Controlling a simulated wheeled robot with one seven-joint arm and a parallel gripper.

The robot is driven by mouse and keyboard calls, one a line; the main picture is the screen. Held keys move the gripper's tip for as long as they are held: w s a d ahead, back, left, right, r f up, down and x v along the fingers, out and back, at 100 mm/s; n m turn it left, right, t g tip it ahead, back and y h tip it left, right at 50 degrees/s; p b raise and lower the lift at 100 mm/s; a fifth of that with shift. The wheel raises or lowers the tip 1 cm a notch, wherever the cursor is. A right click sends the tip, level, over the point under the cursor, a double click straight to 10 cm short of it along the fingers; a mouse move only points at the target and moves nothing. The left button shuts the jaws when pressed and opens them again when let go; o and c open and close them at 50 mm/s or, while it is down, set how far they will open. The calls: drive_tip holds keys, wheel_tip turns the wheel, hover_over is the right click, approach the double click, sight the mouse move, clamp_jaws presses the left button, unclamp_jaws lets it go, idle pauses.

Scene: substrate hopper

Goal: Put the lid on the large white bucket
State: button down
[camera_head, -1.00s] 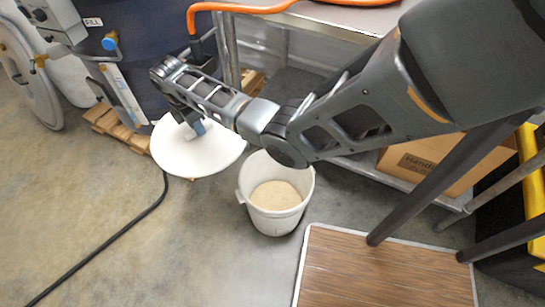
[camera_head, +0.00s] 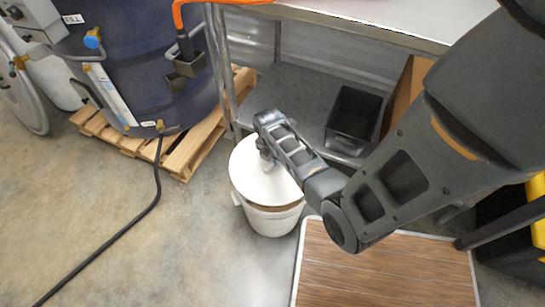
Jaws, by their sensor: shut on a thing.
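The large white bucket (camera_head: 271,220) stands on the concrete floor in the middle of the view. The round white lid (camera_head: 252,179) is over its mouth and covers most of the opening. The lid looks shifted a little toward the back left, and a strip of the bucket's inside shows at the front right. I cannot tell whether the lid touches the rim. My gripper (camera_head: 266,160) is shut on the lid at its top, near the middle. The gripper's fingers are partly hidden by my arm.
A dark blue hopper (camera_head: 140,60) stands on a wooden pallet (camera_head: 195,150) at the back left. A metal table (camera_head: 350,22) with a lower shelf holding a black bin (camera_head: 354,115) is behind. A wood-topped platform (camera_head: 370,275) is at the front right. A black cable (camera_head: 125,230) crosses the open floor at left.

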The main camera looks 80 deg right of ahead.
sight(273, 167)
drive_tip(key=shift+f+b, duration=3.2)
drive_tip(key=shift+f, duration=0.35)
drive_tip(key=shift+d, duration=0.2)
drive_tip(key=shift+f, duration=0.65)
drive_tip(key=c, duration=1)
unclamp_jaws()
